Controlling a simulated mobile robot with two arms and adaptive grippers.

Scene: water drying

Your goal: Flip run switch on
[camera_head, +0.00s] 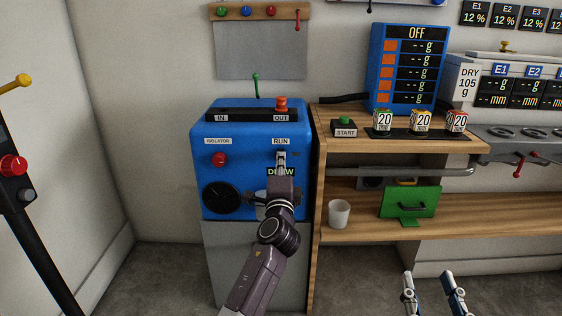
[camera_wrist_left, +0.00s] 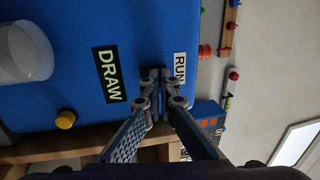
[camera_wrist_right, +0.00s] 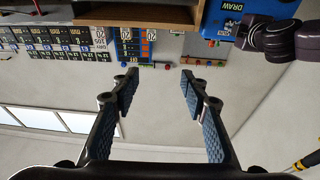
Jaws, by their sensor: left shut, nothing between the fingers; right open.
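The RUN label (camera_head: 281,141) is on the upper right of the blue machine's front (camera_head: 240,167). It also shows in the left wrist view (camera_wrist_left: 180,68). My left gripper (camera_head: 281,157) is shut with its fingertips just below that label, at the machine's face. In the left wrist view the closed fingertips (camera_wrist_left: 155,75) are between the RUN and DRAW labels. The run switch itself is hidden behind the fingers, so I cannot tell its position or whether they touch it. My right gripper (camera_head: 432,278) is open and empty, low in front of the wooden shelf.
The machine front also has a red isolator knob (camera_head: 219,159) and a black dial (camera_head: 221,198). A red button (camera_head: 281,104) is on top by OUT. The wooden bench (camera_head: 390,145) stands close on the right, with a START button (camera_head: 344,124) and a white cup (camera_head: 339,213).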

